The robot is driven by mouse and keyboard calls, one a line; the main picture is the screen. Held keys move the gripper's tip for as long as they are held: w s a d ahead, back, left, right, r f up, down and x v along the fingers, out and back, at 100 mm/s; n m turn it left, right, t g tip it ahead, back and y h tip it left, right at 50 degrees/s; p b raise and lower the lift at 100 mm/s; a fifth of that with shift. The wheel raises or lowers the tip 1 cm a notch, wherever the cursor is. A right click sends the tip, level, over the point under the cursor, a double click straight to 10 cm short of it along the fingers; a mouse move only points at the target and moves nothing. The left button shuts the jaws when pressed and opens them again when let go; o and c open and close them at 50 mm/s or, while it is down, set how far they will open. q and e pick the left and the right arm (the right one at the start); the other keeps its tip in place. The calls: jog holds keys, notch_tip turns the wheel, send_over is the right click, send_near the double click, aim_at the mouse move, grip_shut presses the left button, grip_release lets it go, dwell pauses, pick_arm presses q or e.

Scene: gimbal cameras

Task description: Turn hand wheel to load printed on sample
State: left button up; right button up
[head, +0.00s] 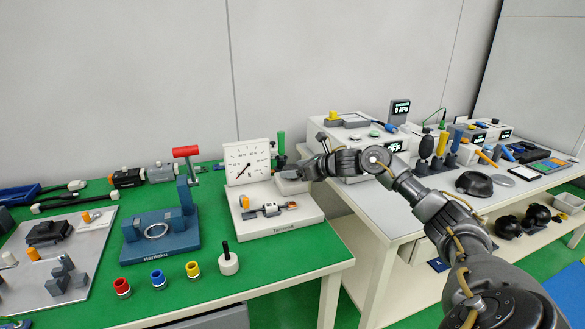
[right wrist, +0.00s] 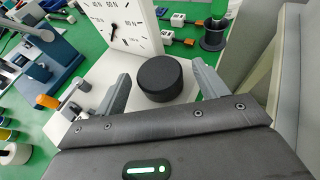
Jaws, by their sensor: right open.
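The white tester (head: 280,222) stands on the green table, with an upright dial (head: 247,161) at its back. The dial also shows in the right wrist view (right wrist: 125,22), with marks in N and a thin needle. A small grey sample (head: 270,210) lies on the tester's base; any print on it is too small to read. The black round hand wheel (right wrist: 160,79) is at the tester's right side. My right gripper (right wrist: 160,74) is open, one finger on each side of the wheel, with visible gaps. In the head view, my right gripper (head: 292,184) hides the wheel. My left gripper is not in view.
A blue press (head: 160,237) with a red handle stands left of the tester. Red, blue and yellow pieces (head: 157,278) and a white knob with a black post (head: 228,262) stand in front. A white bench (head: 400,218) with instruments is at the right.

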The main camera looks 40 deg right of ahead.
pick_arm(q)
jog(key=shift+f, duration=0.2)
pick_arm(e)
jog(key=shift+x, duration=0.8)
jog(key=shift+c, duration=0.3)
jog(key=c, duration=0.9)
jog(key=shift+a+m+h, duration=0.1)
jog(key=shift+m+h, duration=0.2)
jog(key=m+h, duration=0.2)
jog(key=h, duration=0.1)
jog(key=shift+a+m, duration=0.1)
jog(key=shift+m, duration=0.3)
jog(key=m+h, duration=0.3)
jog(key=h, duration=0.1)
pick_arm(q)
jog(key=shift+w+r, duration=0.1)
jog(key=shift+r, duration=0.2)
pick_arm(e)
jog(key=shift+m+g+h, duration=0.6)
jog(key=shift+m+h, duration=0.1)
jog(key=shift+m, duration=0.1)
